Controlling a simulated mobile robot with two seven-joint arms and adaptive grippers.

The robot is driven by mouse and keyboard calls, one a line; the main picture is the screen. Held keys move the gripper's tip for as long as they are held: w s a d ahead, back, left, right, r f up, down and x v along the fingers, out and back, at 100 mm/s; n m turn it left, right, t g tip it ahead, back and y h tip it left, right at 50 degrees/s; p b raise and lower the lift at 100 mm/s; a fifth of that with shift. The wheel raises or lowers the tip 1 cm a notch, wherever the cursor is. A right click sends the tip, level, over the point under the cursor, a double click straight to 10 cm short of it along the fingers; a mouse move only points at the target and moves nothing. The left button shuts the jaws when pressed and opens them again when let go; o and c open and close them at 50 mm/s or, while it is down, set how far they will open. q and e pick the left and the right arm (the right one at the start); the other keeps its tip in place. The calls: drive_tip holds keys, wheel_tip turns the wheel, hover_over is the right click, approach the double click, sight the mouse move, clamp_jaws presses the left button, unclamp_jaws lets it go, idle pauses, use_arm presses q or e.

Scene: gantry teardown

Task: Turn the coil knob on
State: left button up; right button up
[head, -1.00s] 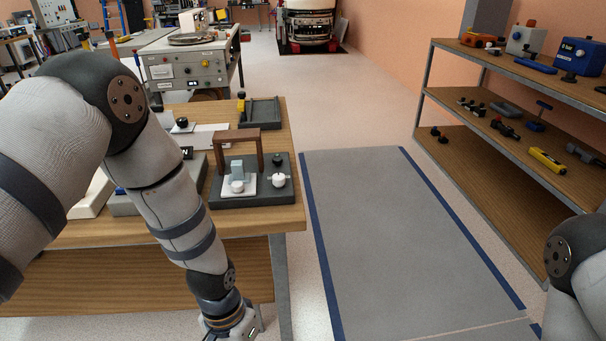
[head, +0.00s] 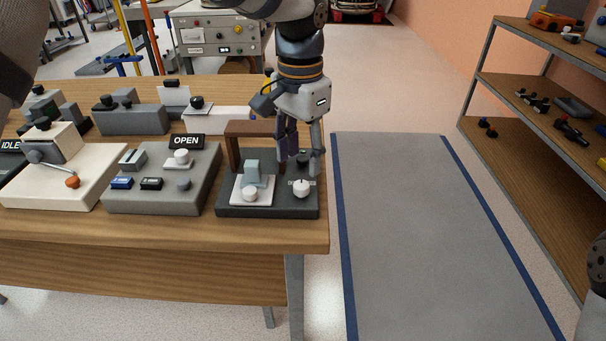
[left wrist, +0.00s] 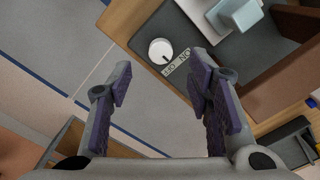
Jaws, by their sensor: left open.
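A dark base (head: 232,207) at the table's right front corner carries a brown gantry frame (head: 234,150). At its right front is a white round knob (head: 301,188), which I take as the coil knob. In the left wrist view this knob (left wrist: 160,51) sits beside an OFF/ON label (left wrist: 177,63); its dark mark seems to point toward the OFF side. My left gripper (head: 301,168) is open and empty just above and behind the knob, fingers pointing down. In the left wrist view the knob shows between and beyond the fingertips (left wrist: 160,72). My right gripper is out of view.
A pale blue block (head: 252,173) and another white knob (head: 250,193) sit on a white plate left of the coil knob. A grey box with an OPEN sign (head: 186,141) stands further left. Shelves (head: 530,160) stand at the right; the floor mat (head: 420,230) is clear.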

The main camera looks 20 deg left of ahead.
sight(301, 185)
use_arm(q)
wheel_tip(301, 185, down, 6)
drive_tip(key=shift+w+f, duration=0.1)
drive_tip(key=shift+f, duration=0.1)
clamp_jaws()
drive_tip(key=shift+r, duration=0.1)
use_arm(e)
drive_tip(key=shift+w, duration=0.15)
use_arm(q)
drive_tip(key=n, duration=0.3)
drive_tip(key=shift+r+p, duration=0.1)
drive_tip(key=shift+p, duration=0.3)
drive_tip(key=n, duration=0.2)
drive_tip(key=shift+n, duration=0.4)
drive_tip(key=n, duration=0.4)
drive_tip(key=shift+p, duration=0.4)
drive_tip(key=shift+f+n, duration=0.2)
drive_tip(key=shift+n, duration=1.8)
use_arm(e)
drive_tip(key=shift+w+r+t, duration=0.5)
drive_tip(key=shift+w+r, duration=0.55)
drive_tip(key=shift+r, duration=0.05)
